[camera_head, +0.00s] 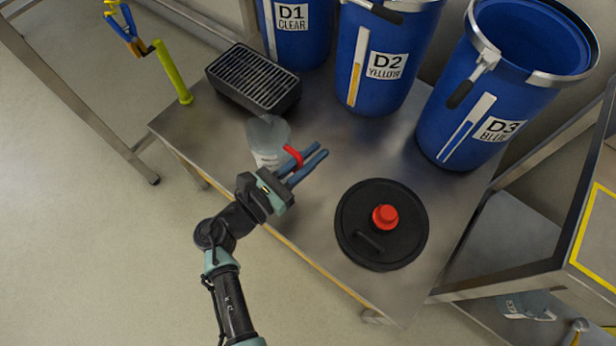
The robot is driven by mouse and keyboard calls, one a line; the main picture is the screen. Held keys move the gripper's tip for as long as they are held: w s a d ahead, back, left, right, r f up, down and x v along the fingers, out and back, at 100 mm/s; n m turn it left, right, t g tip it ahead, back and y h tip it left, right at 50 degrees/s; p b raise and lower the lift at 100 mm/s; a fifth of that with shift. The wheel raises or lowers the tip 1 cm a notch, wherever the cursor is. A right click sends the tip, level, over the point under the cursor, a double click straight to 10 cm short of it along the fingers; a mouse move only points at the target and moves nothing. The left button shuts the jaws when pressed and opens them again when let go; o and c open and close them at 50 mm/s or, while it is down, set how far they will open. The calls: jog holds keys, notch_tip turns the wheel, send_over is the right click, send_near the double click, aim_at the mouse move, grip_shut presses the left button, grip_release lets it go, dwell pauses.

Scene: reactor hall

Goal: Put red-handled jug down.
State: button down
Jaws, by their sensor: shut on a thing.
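The red-handled jug (268,133) is a clear, greyish vessel at the left-middle of the metal table (313,207). Its red handle (293,155) is on its right side. My gripper (308,165) reaches in from the lower left, with its blue fingers shut on the red handle. The jug's lower part is partly hidden by my gripper, and I cannot tell whether its base touches the table.
A black grated box (254,79) stands just behind the jug. Blue drums D1 (305,40), D2 (377,75) and D3 (452,130) line the back. A black lid with a red knob (350,220) lies at the right. A yellow-green post (172,72) stands at the left corner.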

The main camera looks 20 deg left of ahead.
notch_tip(320, 180, down, 8)
jog(key=b, duration=0.4)
jog(key=shift+r, duration=0.15)
jog(key=c, duration=0.9)
grip_release()
jog(key=shift+s+a, duration=0.1)
jog(key=shift+s, duration=0.05)
jog(key=p+v, duration=0.3)
jog(key=v, duration=0.7)
jog(key=shift+s+a, duration=0.15)
jog(key=shift+s, duration=0.1)
jog(key=shift+s+a, duration=0.2)
jog(key=shift+s, duration=0.3)
